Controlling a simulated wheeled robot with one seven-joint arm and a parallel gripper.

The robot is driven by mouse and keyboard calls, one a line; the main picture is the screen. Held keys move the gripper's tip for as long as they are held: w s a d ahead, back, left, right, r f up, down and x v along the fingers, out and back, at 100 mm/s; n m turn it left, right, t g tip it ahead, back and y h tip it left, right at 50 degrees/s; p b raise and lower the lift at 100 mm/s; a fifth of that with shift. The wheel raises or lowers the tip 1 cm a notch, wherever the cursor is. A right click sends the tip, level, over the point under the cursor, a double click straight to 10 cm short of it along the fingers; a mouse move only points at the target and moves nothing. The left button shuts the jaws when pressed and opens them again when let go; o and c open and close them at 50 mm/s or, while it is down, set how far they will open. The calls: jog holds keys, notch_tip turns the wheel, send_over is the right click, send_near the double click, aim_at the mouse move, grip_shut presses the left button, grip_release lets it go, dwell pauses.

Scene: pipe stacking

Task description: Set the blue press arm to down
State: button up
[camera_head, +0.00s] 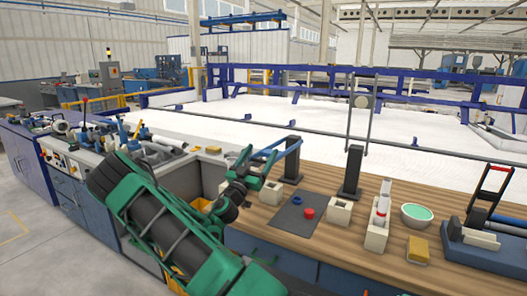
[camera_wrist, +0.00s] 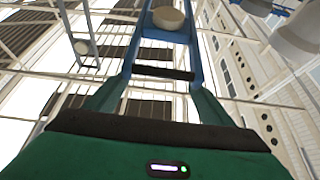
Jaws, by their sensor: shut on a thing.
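The blue press arm (camera_head: 284,148) is hinged near the top of a black post (camera_head: 292,165) on the wooden bench. It reaches out to the left, roughly level and sloping slightly down toward its free end. My gripper (camera_head: 262,163) is shut on that free end, well above the bench top. In the wrist view the blue press arm (camera_wrist: 165,37) runs up between my green fingers, with a dark crossbar and a pale round pad on it. The exact contact of the fingertips is hard to make out.
A grey mat (camera_head: 285,224) with a red piece (camera_head: 309,213) and a small blue piece lies below. A second black post (camera_head: 352,175) carries a raised grey frame.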

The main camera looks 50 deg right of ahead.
jog(key=shift+w+a+f, duration=0.15)
jog(key=shift+w+f, duration=0.05)
jog(key=shift+f, duration=0.3)
jog(key=o, duration=1.3)
jog(key=shift+f, duration=0.1)
jog(key=v, duration=1)
jog(key=shift+a+f, duration=0.3)
